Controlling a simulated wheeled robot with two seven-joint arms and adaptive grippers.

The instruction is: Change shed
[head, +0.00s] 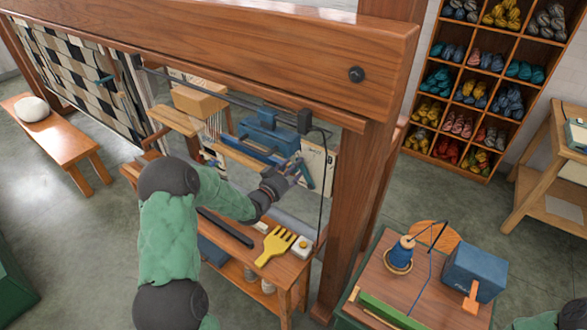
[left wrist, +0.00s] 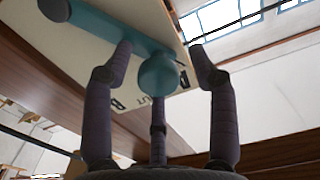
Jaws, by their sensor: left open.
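A teal lever (left wrist: 110,32) with a round ball knob (left wrist: 159,75) stands in front of a cream plate (left wrist: 120,90) with dark letters, partly covered, in the left wrist view. My left gripper (left wrist: 160,58) is open, with fingers on both sides of the knob and a third below it. I cannot tell whether any finger touches it. In the head view the lever (head: 306,176) and plate (head: 320,160) are at the loom's right post, and my left gripper (head: 291,170) is at the lever. My right gripper is out of view; only part of my right arm shows.
The loom's thick wooden beam (head: 270,50) and right post (head: 352,210) frame the reach. Below is a shelf with a yellow comb (head: 275,245). A side table holds a blue yarn cone (head: 401,253) and a blue box (head: 474,271). Yarn cubbies stand behind.

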